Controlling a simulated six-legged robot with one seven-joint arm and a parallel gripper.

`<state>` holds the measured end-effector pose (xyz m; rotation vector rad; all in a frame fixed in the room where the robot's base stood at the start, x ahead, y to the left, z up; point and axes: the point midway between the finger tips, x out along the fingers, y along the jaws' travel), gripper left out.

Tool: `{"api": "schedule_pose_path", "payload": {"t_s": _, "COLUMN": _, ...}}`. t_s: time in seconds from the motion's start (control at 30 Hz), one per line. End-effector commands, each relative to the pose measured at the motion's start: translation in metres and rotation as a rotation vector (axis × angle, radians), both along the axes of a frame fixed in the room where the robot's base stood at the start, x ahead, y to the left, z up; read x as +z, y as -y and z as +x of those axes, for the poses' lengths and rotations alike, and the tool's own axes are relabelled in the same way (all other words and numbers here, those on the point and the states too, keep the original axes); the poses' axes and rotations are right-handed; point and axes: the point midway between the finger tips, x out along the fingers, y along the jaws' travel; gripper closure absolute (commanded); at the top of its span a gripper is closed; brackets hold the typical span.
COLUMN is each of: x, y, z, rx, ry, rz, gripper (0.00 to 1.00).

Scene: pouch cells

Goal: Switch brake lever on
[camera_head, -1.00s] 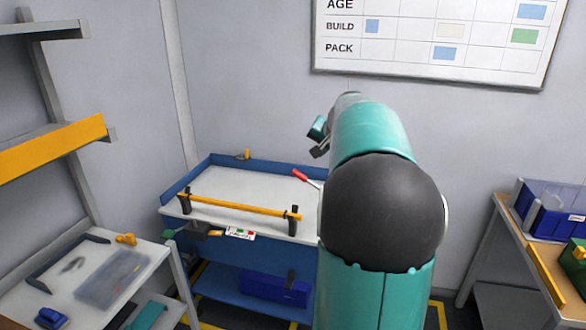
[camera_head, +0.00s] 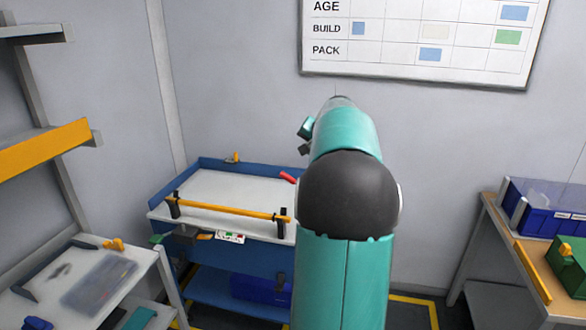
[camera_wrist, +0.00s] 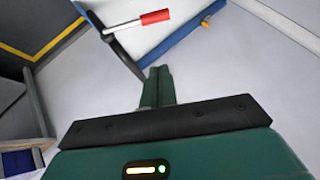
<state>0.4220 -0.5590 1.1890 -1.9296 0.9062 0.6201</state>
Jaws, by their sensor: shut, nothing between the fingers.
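The lever's red handle (camera_head: 288,178) shows at the right side of the blue and white cart (camera_head: 230,190), close to my arm. My arm hides its shaft in the head view. In the wrist view the red handle (camera_wrist: 155,17) and its pale shaft (camera_wrist: 122,26) lie across the top, over the cart's white top. My gripper (camera_wrist: 157,72) is shut and empty, below the lever in that picture and apart from it. A small label (camera_head: 230,237) with green and red marks sits on the cart's front edge.
A yellow push bar (camera_head: 230,210) on black brackets runs along the cart's front. A side table (camera_head: 135,255) stands at the left. A bench with blue bins (camera_head: 540,222) and a green box (camera_head: 568,262) is at the right. Floor shows between cart and bench.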

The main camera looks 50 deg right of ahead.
Motion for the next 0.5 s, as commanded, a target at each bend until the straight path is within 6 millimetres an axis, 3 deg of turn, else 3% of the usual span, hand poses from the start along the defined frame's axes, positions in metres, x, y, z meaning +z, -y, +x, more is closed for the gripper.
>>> {"api": "schedule_pose_path", "payload": {"t_s": 0.17, "x": -0.012, "y": 0.004, "z": 0.010, "rx": 0.004, "ry": -0.001, "rz": 0.003, "gripper": 1.00}}
{"api": "schedule_pose_path", "payload": {"t_s": 0.5, "x": -0.058, "y": 0.025, "z": 0.051, "rx": 0.006, "ry": -0.001, "rz": 0.003, "gripper": 1.00}}
